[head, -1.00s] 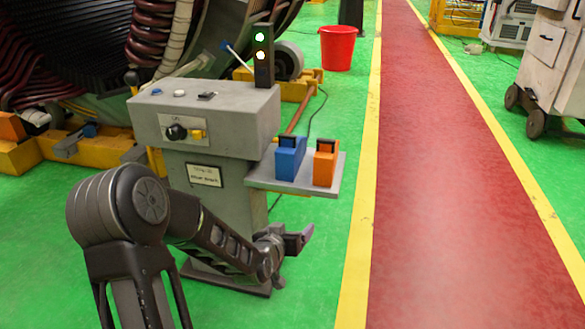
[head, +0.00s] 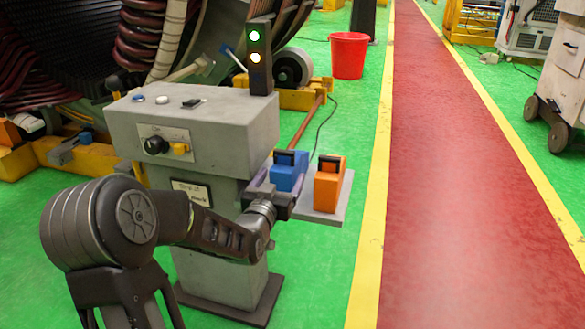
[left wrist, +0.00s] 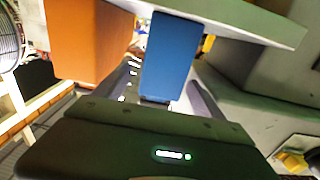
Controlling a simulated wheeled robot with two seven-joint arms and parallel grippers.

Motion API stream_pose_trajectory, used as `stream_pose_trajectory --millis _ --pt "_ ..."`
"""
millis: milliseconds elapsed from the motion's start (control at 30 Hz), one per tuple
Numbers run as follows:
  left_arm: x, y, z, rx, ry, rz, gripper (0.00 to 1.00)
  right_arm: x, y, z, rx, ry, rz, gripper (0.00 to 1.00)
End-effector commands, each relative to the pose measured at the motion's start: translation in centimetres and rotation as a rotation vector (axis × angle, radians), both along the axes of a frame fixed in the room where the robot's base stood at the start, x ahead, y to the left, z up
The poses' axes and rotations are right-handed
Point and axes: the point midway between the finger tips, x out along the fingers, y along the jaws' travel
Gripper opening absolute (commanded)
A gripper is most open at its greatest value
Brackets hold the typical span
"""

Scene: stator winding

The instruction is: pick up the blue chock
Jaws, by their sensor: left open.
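The blue chock (head: 286,177) stands on the small grey shelf (head: 338,205) on the right side of the grey control box. My left gripper (head: 281,180) is at the chock, with its open fingers on either side of it. In the left wrist view the blue chock (left wrist: 172,55) lies between the two fingers (left wrist: 164,92), with no clear grip on it. Part of the chock's lower front is hidden by the gripper in the head view. My right gripper is not in view.
An orange chock (head: 328,184) stands close beside the blue one, and it also shows in the left wrist view (left wrist: 88,40). The control box (head: 192,125) with a signal light (head: 259,58) stands just left. A red bucket (head: 348,55) is on the green floor behind.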

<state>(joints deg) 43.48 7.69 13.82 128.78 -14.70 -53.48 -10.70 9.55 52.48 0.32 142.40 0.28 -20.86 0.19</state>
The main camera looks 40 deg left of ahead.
Motion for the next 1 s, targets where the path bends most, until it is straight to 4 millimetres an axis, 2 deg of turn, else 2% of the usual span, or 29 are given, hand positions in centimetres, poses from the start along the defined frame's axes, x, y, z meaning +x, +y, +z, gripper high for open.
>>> stream_pose_trajectory --millis 233,500,833,1000 --pt "0.1 0.0 0.0 0.0 0.0 0.0 0.8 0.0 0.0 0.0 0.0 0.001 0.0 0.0" --pt "2.3 0.8 -0.1 -0.001 0.001 0.0 0.8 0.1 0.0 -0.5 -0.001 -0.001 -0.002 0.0" --pt "2.6 0.9 0.0 -0.001 0.001 0.0 0.8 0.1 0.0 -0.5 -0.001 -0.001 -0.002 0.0" --pt "4.1 1.6 -0.1 -0.002 -0.001 0.001 0.8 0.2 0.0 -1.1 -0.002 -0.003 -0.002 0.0"
